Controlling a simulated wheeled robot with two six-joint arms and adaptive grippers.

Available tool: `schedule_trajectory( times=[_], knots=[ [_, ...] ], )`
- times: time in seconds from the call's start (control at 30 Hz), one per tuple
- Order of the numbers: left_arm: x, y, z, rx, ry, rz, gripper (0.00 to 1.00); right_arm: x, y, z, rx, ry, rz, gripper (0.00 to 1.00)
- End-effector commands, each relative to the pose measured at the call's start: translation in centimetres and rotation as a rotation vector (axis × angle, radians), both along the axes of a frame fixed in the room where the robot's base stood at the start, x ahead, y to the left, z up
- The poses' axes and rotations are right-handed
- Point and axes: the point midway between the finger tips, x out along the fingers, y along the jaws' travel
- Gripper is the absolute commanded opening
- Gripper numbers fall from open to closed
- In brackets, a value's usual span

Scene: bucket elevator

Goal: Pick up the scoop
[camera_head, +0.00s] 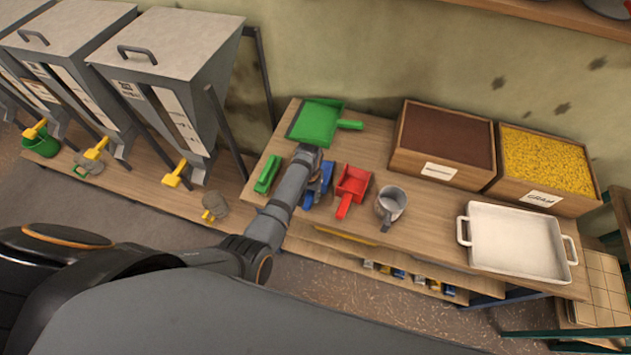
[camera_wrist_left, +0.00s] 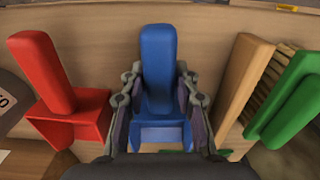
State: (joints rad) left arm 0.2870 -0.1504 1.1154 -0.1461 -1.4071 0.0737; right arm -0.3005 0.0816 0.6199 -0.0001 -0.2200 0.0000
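A blue scoop (camera_wrist_left: 158,60) lies on the wooden bench with its handle between the fingers of my left gripper (camera_wrist_left: 158,90) in the left wrist view. The fingers stand on either side of it, with small gaps showing, so the gripper looks open around it. In the head view the blue scoop (camera_head: 309,199) is mostly hidden under my left gripper (camera_head: 318,184). A red scoop (camera_head: 352,187) lies just to its right; it also shows at the left of the wrist view (camera_wrist_left: 60,105). My right gripper is not in view.
A green dustpan (camera_head: 317,122) lies behind the arm, and a green-handled item (camera_head: 267,174) lies left. A grey mug (camera_head: 391,203), a brown-filled box (camera_head: 443,140), a yellow-filled box (camera_head: 547,165) and a white tray (camera_head: 516,243) stand right. Grey hoppers (camera_head: 170,55) stand at the left.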

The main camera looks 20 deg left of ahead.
Motion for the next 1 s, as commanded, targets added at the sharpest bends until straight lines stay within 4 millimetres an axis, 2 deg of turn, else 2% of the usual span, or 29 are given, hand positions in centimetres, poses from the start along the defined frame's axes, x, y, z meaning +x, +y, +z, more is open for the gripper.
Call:
schedule_trajectory(
  times=[0.03, 0.17, 0.2, 0.57, 1.0],
  knots=[
    [0.0, 0.0, 0.0, 0.0, 0.0, 0.0, 0.19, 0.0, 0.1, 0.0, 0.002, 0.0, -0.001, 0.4],
    [0.0, 0.0, 0.0, 0.0, 0.0, 0.0, 0.02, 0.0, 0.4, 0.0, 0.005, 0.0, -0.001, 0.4],
    [0.0, 0.0, 0.0, 0.0, 0.0, 0.0, 0.0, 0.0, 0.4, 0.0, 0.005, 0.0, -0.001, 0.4],
    [0.0, 0.0, 0.2, 0.0, 0.0, 0.0, 0.0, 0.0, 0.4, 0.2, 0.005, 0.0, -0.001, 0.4],
    [0.4, 0.3, 3.3, 0.0, -0.001, 0.0, 0.0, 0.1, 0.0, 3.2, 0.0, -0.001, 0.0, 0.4]
  ],
)
